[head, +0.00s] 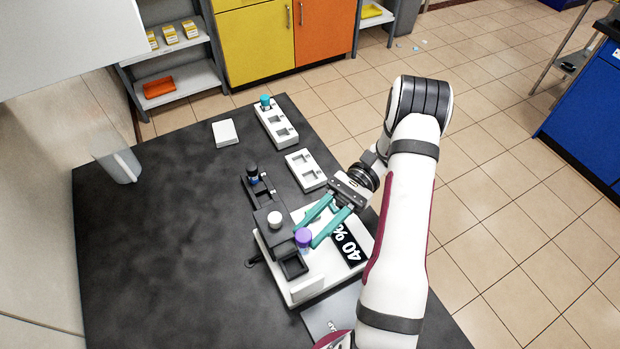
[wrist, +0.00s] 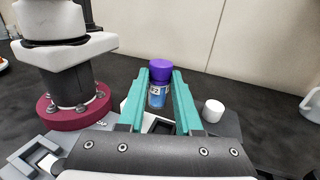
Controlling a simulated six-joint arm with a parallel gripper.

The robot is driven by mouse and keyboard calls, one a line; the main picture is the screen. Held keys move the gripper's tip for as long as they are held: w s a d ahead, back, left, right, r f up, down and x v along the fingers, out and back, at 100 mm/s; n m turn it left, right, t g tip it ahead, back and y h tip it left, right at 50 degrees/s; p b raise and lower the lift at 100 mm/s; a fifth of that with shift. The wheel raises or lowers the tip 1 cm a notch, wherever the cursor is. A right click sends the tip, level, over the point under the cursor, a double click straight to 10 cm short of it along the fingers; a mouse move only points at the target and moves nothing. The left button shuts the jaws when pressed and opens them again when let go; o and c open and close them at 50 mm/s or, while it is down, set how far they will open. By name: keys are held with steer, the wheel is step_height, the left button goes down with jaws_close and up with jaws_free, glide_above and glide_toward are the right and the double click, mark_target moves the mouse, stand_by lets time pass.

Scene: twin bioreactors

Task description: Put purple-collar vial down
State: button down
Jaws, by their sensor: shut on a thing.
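The purple-collar vial (head: 303,237) has a purple cap and a clear body with blue contents. It also shows in the wrist view (wrist: 158,92), where a white label is on its body. My gripper (head: 309,234) is shut on it, with one teal finger on each side, and holds it roughly upright. The vial is over or beside the dark square holder (head: 292,268) on the white device (head: 303,288). I cannot tell whether its base touches anything.
A white-capped piece (head: 275,220) is close by on the device. A black-capped vial (head: 252,172) stands in a dark rack behind. White racks (head: 306,170) and a teal-capped vial (head: 265,101) are farther back.

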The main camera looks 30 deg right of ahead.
steer(key=w+d+m+t+h, duration=0.2)
steer(key=w+d+m+t, duration=0.35)
steer(key=d+t, duration=0.35)
steer(key=w+d+m+t+h, duration=0.2)
steer(key=w+d+m+t, duration=0.2)
steer(key=d+m+t, duration=0.45)
steer(key=n+t, duration=0.1)
steer(key=t, duration=0.1)
glide_above(319, 178)
steer(key=shift+g, duration=0.25)
step_height(319, 178, down, 8)
steer(key=shift+s+d+r, duration=0.1)
steer(key=shift+s+r, duration=0.05)
steer(key=shift+r, duration=0.1)
step_height(319, 178, down, 4)
steer(key=shift+f, duration=0.1)
steer(key=c, duration=0.6)
jaws_free()
